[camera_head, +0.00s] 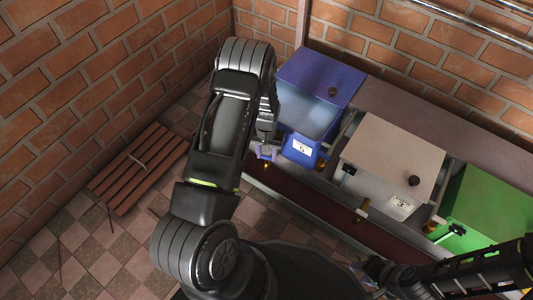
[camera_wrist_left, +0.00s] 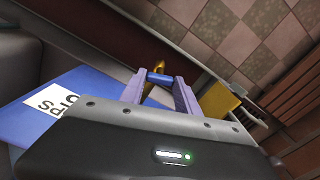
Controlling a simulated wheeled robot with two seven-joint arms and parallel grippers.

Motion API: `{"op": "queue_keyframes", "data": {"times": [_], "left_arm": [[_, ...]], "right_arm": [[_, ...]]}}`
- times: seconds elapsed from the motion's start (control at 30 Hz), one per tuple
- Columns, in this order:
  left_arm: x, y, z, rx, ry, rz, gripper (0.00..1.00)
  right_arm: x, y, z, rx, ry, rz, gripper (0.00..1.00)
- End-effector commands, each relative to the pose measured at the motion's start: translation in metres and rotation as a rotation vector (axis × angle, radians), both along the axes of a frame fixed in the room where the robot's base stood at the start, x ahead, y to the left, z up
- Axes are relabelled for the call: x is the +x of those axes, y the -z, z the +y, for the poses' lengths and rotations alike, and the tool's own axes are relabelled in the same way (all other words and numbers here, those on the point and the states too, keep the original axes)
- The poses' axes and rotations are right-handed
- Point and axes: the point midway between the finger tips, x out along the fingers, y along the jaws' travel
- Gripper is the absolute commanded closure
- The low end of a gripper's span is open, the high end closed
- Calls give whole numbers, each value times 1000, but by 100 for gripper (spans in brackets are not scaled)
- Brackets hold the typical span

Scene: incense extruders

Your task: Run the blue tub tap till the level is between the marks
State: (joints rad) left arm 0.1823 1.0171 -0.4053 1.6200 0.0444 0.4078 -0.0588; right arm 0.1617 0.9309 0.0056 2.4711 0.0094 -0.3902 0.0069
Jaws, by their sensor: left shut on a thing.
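The blue tub (camera_head: 318,75) stands against the back wall with a white label (camera_head: 302,147) low on its front. A brass tap spout (camera_head: 267,166) shows at its lower left. My left gripper (camera_head: 265,151) is at this tap. In the left wrist view, its pale purple fingers (camera_wrist_left: 160,88) are shut on a small blue tap handle (camera_wrist_left: 158,77), with brass (camera_wrist_left: 154,60) just beyond. I cannot make out the level or the marks. My right gripper (camera_head: 368,270) is low at the right, clear of the tubs; its fingers are too small and dark to read.
A grey tub (camera_head: 385,150) and a green tub (camera_head: 495,208) stand to the right, with brass taps in front. A dark red trough (camera_head: 310,212) runs along the front. A wooden slatted rack (camera_head: 135,168) lies on the checkered floor at left.

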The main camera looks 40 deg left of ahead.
Motion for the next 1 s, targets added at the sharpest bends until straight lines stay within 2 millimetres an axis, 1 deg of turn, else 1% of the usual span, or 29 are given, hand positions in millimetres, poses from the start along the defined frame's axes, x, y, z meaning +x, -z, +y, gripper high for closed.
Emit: {"op": "queue_keyframes", "data": {"times": [0.13, 0.23, 0.3, 0.5, 0.53, 0.77, 0.8, 1.0], "left_arm": [[0, 1, 0, -2, 224, 0, 100], [0, 0, 0, -1, 336, 1, 100], [0, 0, 0, -1, 360, 1, 100], [0, 0, 0, -1, 360, 1, 100], [0, 0, 0, -1, 360, 1, 60], [0, 0, 0, -1, 357, 1, 41], [0, 0, 0, -1, 357, 0, 40], [0, 0, 0, 0, 356, 0, 40]], "right_arm": [[0, 3, 0, 0, 0, -1, 64], [0, 3, 0, 0, 0, -1, 64], [1, 3, 0, 0, 1, -2, 64], [1, 3, 0, 0, 1, -2, 64], [1, 3, 0, 0, 1, -2, 64], [1, 3, 0, 0, 1, -2, 64], [1, 3, 0, 0, 1, -2, 64], [0, 3, 0, 0, 0, -1, 64]]}}
